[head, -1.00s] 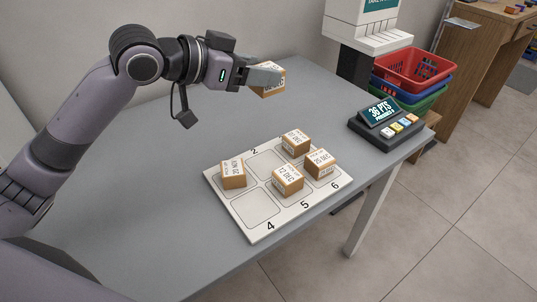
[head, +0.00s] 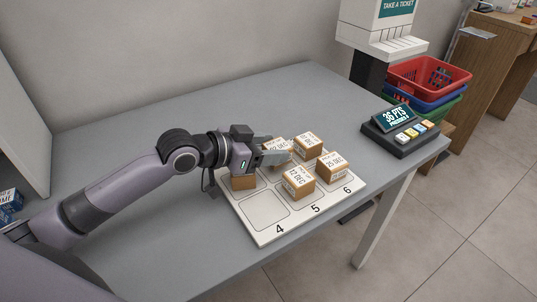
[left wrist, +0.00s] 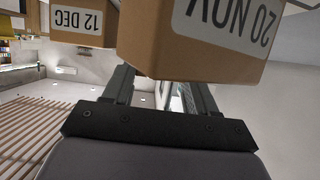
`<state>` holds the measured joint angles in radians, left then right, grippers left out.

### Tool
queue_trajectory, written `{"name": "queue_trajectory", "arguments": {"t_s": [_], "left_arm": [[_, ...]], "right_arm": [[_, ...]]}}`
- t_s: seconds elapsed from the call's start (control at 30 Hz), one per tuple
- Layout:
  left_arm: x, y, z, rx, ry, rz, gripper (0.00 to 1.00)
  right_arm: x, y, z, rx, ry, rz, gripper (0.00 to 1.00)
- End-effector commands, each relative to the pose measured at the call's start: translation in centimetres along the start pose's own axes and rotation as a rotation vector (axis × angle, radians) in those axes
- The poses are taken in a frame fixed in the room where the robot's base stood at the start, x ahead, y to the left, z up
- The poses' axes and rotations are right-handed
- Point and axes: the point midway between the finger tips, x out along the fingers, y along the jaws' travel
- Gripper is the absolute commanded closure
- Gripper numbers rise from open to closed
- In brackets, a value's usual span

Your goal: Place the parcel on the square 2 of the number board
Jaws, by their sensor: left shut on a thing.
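My left gripper (head: 276,152) is shut on a brown parcel (head: 275,145) with a white label, at the back middle square of the white number board (head: 249,220). I cannot tell whether this parcel touches the board. The gripper and parcel hide square 2 and its numeral. In the left wrist view, my gripper's fingers (left wrist: 162,95) run behind a near parcel labelled 20 NOV (left wrist: 220,40), which hides their tips. My right gripper is not in view.
Another parcel (head: 243,183) sits partly under my left gripper on the back-left square. Parcels stand on square 5 (head: 298,185), near 6 (head: 332,167) and at the back right (head: 307,144). Square 4 (head: 265,209) is empty. A points display (head: 402,135) stands at right.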

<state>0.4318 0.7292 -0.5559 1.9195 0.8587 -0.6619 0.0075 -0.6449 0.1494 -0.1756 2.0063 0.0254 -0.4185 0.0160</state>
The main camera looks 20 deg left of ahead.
Motion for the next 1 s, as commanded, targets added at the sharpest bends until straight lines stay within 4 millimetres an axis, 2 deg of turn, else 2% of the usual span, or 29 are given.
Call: {"name": "queue_trajectory", "arguments": {"t_s": [0.03, 0.1, 0.47, 0.5, 0.57, 0.6, 1.0], "left_arm": [[0.39, 0.03, 0.97, -0.002, -0.002, 0.0, 0.75], [0.64, 0.0, 1.57, 0.0, 0.0, 0.0, 0.75], [0.78, 0.01, 1.87, 0.0, 0.001, 0.0, 0.75], [0.81, 0.02, 1.96, 0.0, 0.001, 0.0, 0.4], [0.79, 0.02, 1.91, 0.0, 0.001, 0.0, 0.2], [0.79, 0.02, 1.91, 0.0, 0.001, 0.0, 0.18], [0.16, -0.02, 1.63, 0.001, -0.001, -0.001, 0.18]], "right_arm": [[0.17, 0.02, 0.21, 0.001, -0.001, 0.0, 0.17], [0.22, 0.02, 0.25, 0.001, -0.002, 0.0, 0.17], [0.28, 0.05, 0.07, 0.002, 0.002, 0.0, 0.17], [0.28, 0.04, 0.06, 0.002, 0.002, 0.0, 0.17], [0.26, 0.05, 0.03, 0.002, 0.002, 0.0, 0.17], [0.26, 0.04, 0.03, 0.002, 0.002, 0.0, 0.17], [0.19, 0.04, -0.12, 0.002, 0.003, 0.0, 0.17]]}}
